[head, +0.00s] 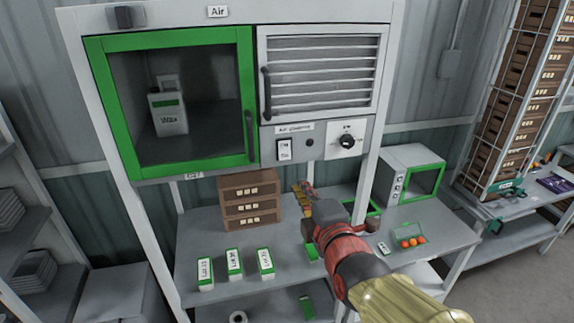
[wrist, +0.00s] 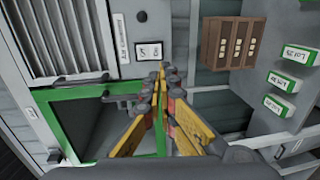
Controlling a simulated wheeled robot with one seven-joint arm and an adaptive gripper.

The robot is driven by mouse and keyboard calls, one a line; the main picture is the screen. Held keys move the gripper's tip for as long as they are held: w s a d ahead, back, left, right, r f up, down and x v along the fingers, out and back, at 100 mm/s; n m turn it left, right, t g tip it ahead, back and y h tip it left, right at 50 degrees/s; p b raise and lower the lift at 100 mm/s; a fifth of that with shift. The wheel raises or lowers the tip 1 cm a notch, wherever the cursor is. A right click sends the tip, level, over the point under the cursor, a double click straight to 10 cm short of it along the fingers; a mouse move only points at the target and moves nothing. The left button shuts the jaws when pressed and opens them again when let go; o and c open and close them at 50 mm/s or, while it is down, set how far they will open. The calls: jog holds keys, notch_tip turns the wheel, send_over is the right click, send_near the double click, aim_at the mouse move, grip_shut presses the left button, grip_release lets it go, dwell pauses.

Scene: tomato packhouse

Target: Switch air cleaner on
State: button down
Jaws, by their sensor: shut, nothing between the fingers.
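The air cleaner panel (head: 325,136) is a grey strip under a louvred grille, below a label reading roughly "Air cleaner" (head: 294,128). On it are a white rocker switch (head: 284,150), a small dark round indicator (head: 309,142) and a black knob (head: 347,141) on a white plate. The switch also shows in the wrist view (wrist: 149,50), close beyond my fingertips; its position is too small to tell. My gripper (head: 306,186) is shut and empty, below the panel and a little right of the switch. In the wrist view my gripper (wrist: 160,72) shows no clear contact.
Left of the panel is a closed green-framed glass door (head: 122,105) with a dark handle (head: 249,135). The louvred door (head: 322,72) has its own handle. On the bench below stand brown drawers (head: 250,198) and several green-white boxes (head: 235,263). A small green-doored appliance (head: 398,165) stands right.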

jog(key=p, duration=0.4)
send_near(285, 159)
jog(key=x, duration=0.6)
jog(key=shift+w+a, duration=0.1)
jog(key=shift+w, duration=0.3)
jog(key=b, duration=0.2)
jog(key=t+b, duration=0.1)
jog(key=b, duration=0.1)
jog(key=shift+w+a+f, duration=0.15)
jog(key=shift+w, duration=0.25)
